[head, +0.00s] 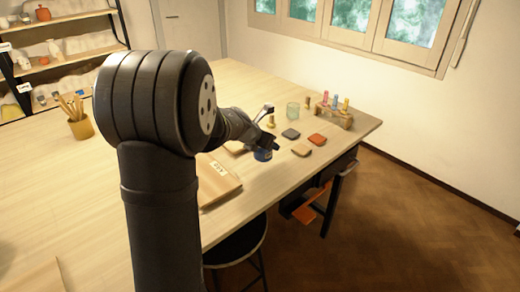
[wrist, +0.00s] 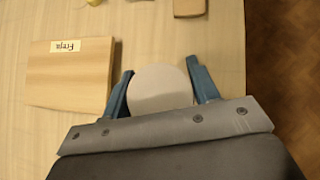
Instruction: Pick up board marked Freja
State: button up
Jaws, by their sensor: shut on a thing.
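The board marked Freja (wrist: 70,80) lies flat on the table in the wrist view, pale wood with a cream label at its far edge. It is left of my gripper (wrist: 163,84), apart from the grip. My gripper is shut on a pale round thing (wrist: 160,88), whose top shows between the two blue fingers. In the head view my gripper (head: 268,147) is low over the table by a small blue thing (head: 262,156). A board (head: 234,148) there is partly hidden by my arm; its label cannot be read.
Another labelled board (head: 212,185) lies nearer on the table; its name is unclear. A tan block (head: 301,150), orange block (head: 317,139), dark block (head: 291,133) and glass (head: 293,109) stand beyond my gripper. A stool (head: 240,245) is at the near edge.

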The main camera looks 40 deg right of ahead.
jog(key=s+d+r, duration=0.1)
jog(key=s+r, duration=0.5)
jog(key=s, duration=0.3)
jog(key=w+a+n+t+y, duration=0.1)
jog(key=w+a+n+t, duration=0.3)
jog(key=w, duration=1.3)
jog(key=n+t+y, duration=0.2)
jog(key=n+y, duration=0.2)
jog(key=n, duration=0.3)
send_over(78, 166)
jog(key=f, duration=0.6)
jog(key=shift+d+f, duration=0.2)
jog(key=shift+f, duration=0.2)
jog(key=shift+a+f, duration=0.15)
jog(key=shift+f, duration=2)
jog(key=shift+f, duration=0.1)
